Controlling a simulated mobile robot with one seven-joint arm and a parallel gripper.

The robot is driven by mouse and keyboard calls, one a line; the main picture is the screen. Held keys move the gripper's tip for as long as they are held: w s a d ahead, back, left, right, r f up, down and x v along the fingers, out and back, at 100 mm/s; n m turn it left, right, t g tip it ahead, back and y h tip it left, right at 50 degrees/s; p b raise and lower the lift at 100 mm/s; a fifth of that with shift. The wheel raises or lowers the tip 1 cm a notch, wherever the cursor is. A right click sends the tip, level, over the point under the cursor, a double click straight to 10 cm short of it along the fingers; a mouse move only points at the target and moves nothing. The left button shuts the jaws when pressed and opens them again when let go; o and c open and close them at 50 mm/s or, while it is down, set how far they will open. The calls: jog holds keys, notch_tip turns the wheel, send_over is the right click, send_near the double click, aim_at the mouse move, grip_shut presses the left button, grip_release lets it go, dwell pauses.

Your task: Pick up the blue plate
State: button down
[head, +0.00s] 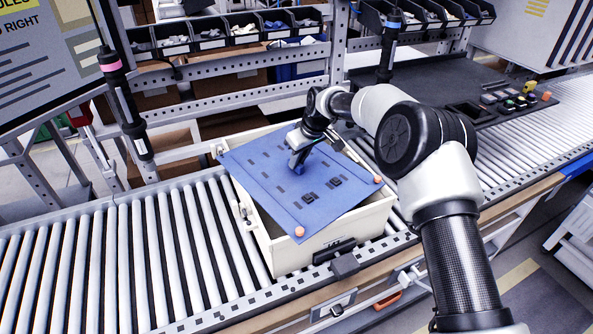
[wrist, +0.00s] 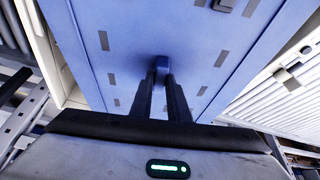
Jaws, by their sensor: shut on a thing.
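The blue plate (head: 270,187) lies tilted across the top of a cream crate (head: 293,255) in the head view, with dark slots and small orange knobs at its corners. My gripper (head: 297,160) is above the plate's upper middle. In the wrist view the two black fingers of my gripper (wrist: 162,88) are close together on a small blue block standing up from the blue plate (wrist: 120,50). The plate fills most of that view. Whether the plate touches the crate's rim all round cannot be told.
The crate stands on a roller conveyor (head: 120,260) that runs across the scene. Two hanging screwdrivers (head: 125,105) (head: 388,45) flank the crate. A rack of small bins (head: 210,35) stands behind. A dark tray with tools (head: 480,95) lies at the right.

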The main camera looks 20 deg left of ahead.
jog(key=shift+r, duration=0.15)
notch_tip(320, 180, up, 9)
jog(key=shift+w+a+f+m+t+h+b, duration=0.15)
jog(key=shift+w+f+m+b, duration=0.4)
jog(key=shift+f+b, duration=2.4)
jog(key=shift+w+a+f+m+t+h+b, duration=0.15)
jog(key=shift+w+f+m+b, duration=0.5)
jog(key=shift+f, duration=4.35)
jog(key=shift+w+f+m+t+h+b, duration=0.1)
jog(key=shift+w+f+m+t+b, duration=0.25)
jog(key=shift+f+b, duration=2.7)
jog(key=shift+w+f+p, duration=0.15)
jog(key=shift+f+p, duration=0.2)
jog(key=shift+f, duration=1)
